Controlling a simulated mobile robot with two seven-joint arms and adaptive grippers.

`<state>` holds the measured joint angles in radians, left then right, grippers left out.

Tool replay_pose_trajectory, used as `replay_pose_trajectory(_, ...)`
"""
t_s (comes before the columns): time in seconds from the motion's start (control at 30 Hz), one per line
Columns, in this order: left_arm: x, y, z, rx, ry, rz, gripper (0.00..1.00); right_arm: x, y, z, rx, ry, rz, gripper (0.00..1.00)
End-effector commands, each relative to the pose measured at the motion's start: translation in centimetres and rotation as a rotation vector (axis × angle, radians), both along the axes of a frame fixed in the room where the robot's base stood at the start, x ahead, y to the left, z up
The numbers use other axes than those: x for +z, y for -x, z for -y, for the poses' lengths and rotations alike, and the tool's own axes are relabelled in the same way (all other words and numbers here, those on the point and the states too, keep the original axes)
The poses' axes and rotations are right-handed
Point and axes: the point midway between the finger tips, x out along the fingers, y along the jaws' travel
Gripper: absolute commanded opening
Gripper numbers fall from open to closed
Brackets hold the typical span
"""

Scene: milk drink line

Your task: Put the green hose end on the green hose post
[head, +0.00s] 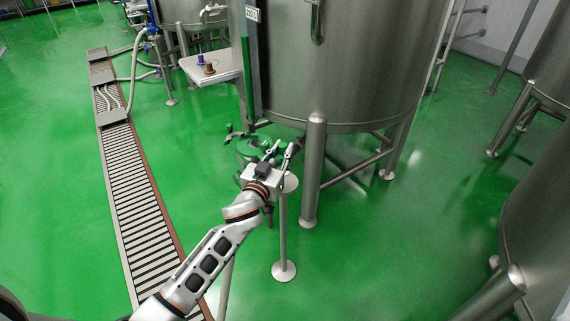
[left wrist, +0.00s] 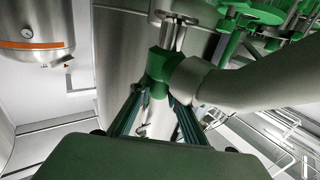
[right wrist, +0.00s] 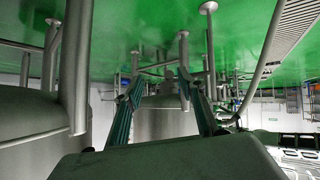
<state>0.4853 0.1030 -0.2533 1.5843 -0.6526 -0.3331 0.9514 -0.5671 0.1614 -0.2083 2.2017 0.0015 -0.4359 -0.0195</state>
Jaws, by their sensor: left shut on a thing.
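My left gripper (head: 283,153) is beside the lower edge of the big steel tank, above a thin steel post. In the left wrist view my left gripper (left wrist: 158,92) is shut on the green hose end (left wrist: 159,64). A thick grey hose (left wrist: 240,80) runs from it to the right, and a metal fitting (left wrist: 175,28) shows just beyond it. The steel post (head: 283,230) has a round top plate (head: 290,182), partly hidden by my gripper; I cannot tell whether it is the green hose post. My right gripper (right wrist: 160,84) is open and empty.
The big steel tank (head: 345,70) stands on legs (head: 314,175) just right of my left gripper. Green parts (head: 240,137) show behind the gripper. A small table (head: 212,66) and a floor drain grate (head: 140,195) are to the left. The green floor between is open.

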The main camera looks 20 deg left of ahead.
Motion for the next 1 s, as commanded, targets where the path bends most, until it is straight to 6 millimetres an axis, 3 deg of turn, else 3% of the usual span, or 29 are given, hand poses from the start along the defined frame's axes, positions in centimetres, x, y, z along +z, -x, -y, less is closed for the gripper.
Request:
replay_pose_trajectory(0.13, -0.8, 0.0, 0.0, 0.000, 0.000, 0.003, 0.00, -0.2, 0.1, -0.1, 0.002, -0.003, -0.003, 0.40)
replay_pose_trajectory(0.3, -4.0, 0.1, 0.1, -0.001, 0.001, -0.005, 0.00, -1.1, 0.4, -0.4, 0.007, -0.010, -0.015, 0.40)
replay_pose_trajectory(0.4, -4.9, 0.0, 0.1, 0.000, 0.001, -0.003, 0.00, -1.0, 0.3, -0.6, 0.009, -0.014, -0.012, 0.40)
replay_pose_trajectory(0.7, -4.3, -0.1, 0.0, -0.001, 0.000, 0.008, 0.00, 0.0, -0.2, -0.7, 0.009, -0.018, 0.006, 0.40)
replay_pose_trajectory(0.9, -5.0, 0.0, 0.0, -0.001, 0.002, 0.005, 0.00, -0.6, 0.1, -0.8, 0.010, -0.021, -0.004, 0.40)
replay_pose_trajectory(0.93, -5.0, 0.0, 0.0, 0.000, 0.000, 0.004, 0.25, -0.4, 0.0, -0.9, 0.011, -0.023, -0.001, 0.40)
replay_pose_trajectory(0.97, -4.9, 0.0, 0.0, 0.000, 0.000, 0.004, 0.33, -0.4, 0.0, -0.9, 0.011, -0.023, 0.000, 0.40)
replay_pose_trajectory(1.0, -4.9, -0.1, 0.0, 0.000, 0.000, 0.005, 0.34, -0.3, -0.1, -0.9, 0.010, -0.023, 0.002, 0.40)
